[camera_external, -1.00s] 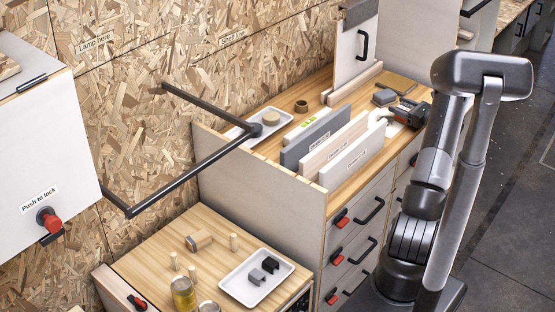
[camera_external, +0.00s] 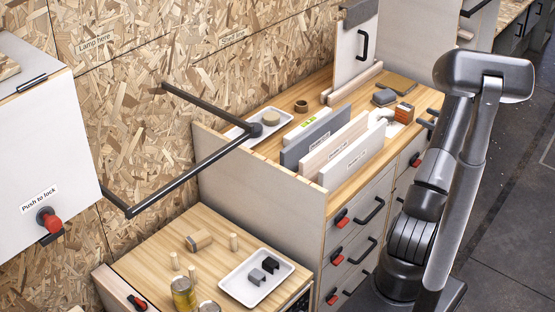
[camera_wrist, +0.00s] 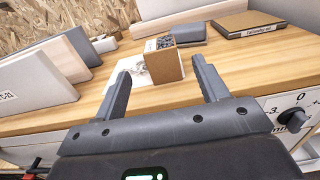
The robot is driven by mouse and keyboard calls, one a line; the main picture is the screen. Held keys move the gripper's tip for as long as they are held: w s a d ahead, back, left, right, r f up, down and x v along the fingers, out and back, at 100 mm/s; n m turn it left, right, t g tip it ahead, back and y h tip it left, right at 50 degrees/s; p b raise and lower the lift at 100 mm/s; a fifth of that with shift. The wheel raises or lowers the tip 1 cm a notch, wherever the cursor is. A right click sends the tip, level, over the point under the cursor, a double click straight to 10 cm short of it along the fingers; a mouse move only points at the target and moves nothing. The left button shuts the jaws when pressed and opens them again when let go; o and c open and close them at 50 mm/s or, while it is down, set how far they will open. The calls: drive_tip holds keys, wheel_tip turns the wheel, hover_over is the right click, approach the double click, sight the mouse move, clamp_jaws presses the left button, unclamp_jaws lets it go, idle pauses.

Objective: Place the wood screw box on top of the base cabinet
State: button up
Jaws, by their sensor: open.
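The wood screw box, a small brown box with a picture of screws on it, stands upright on the wooden top (camera_external: 345,185) of the drawer cabinet. It shows in the wrist view (camera_wrist: 165,65) just ahead of my fingers and in the external view (camera_external: 404,114) near the right edge of that top. My gripper (camera_wrist: 162,72) is open and empty, its fingers spread to either side of the box in the picture, with the box beyond the tips. In the external view my gripper is mostly hidden by my arm. A lower wood-topped cabinet (camera_external: 150,255) stands at front left.
White and grey upright boards (camera_external: 340,150) stand left of the box. A white curved piece (camera_external: 380,116), a dark grey box (camera_external: 384,97) and a flat brown labelled case (camera_wrist: 250,23) are close by. A dark bar frame (camera_external: 200,165) juts over the left. A control knob (camera_wrist: 293,119) faces front.

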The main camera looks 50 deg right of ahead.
drive_tip(key=shift+s, duration=0.4)
wheel_tip(320, 180, up, 8)
drive_tip(key=m+g+h, duration=0.1)
drive_tip(key=m+h, duration=0.2)
drive_tip(key=m, duration=0.2)
hover_over(402, 108)
drive_tip(key=shift+f, duration=0.1)
drive_tip(key=w+a+r+m+g+h, duration=0.2)
drive_tip(key=w+a+r+m+h, duration=0.2)
drive_tip(key=w+a+r+m, duration=0.55)
drive_tip(key=a+r+m+g, duration=0.1)
drive_tip(key=a+r+m, duration=0.15)
drive_tip(key=a, duration=0.25)
drive_tip(key=w+a+r+m+g, duration=0.1)
drive_tip(key=a+m, duration=0.2)
drive_tip(key=a, duration=0.2)
drive_tip(key=a+r+m+g, duration=0.1)
drive_tip(key=a+r+m, duration=0.15)
drive_tip(key=a, duration=0.25)
drive_tip(key=s+a+f+m+g+y, duration=0.3)
drive_tip(key=s+a+m, duration=0.3)
drive_tip(key=s+a, duration=0.4)
drive_tip(key=s+a+f+m+g+y, duration=0.3)
drive_tip(key=s+a+m, duration=0.4)
drive_tip(key=a, duration=1.4)
drive_tip(key=s+y, duration=0.1)
drive_tip(key=s, duration=0.3)
drive_tip(key=shift+s+a+f, duration=0.15)
drive_tip(key=shift+a+f, duration=0.2)
drive_tip(key=shift+a, duration=0.05)
